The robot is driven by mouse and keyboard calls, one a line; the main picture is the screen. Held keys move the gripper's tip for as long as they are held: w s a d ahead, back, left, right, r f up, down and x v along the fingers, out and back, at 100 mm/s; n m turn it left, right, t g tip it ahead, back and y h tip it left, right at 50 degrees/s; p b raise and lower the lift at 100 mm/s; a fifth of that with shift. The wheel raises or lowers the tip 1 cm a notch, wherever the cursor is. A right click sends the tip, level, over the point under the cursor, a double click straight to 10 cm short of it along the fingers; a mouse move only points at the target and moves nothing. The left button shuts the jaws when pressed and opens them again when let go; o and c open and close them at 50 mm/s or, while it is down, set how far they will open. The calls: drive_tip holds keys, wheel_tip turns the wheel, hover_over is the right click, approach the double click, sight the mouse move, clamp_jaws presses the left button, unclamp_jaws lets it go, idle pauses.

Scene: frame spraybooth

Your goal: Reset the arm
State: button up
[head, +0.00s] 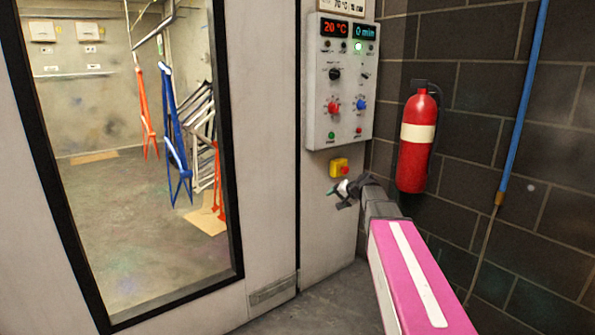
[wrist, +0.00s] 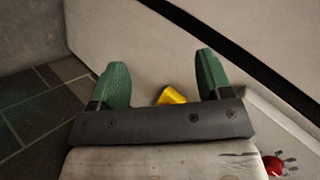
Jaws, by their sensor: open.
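My gripper (head: 343,190) is at the end of my pink and grey arm, in front of the white booth wall and just below the yellow box with a red button (head: 340,167). In the wrist view my gripper (wrist: 160,84) shows two green fingers spread wide, with nothing held between them. Part of the yellow box (wrist: 171,96) shows between the fingers, behind the dark gripper bar, which hides the rest of it. I cannot tell whether the gripper touches the wall.
A control panel (head: 343,80) with displays and knobs hangs above the yellow box. A red fire extinguisher (head: 416,150) and a blue pipe (head: 522,100) are on the dark block wall at right. A booth window (head: 105,220) shows hanging frames at left.

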drive_tip(key=s+f+n+g+h, duration=0.1)
drive_tip(key=s+f+g+h, duration=0.1)
drive_tip(key=s+f, duration=0.5)
drive_tip(key=s+d+f+n+g+h, duration=0.1)
drive_tip(key=s+f+g+h, duration=0.2)
drive_tip(key=s+f, duration=0.4)
drive_tip(key=s+d+f+n+g+h, duration=0.1)
drive_tip(key=s+f, duration=0.6)
drive_tip(key=s, duration=1)
drive_tip(key=shift+d+n+g+h, duration=0.15)
drive_tip(key=shift+n+g+h, duration=0.15)
drive_tip(key=shift+g+h, duration=0.4)
drive_tip(key=shift+f, duration=0.1)
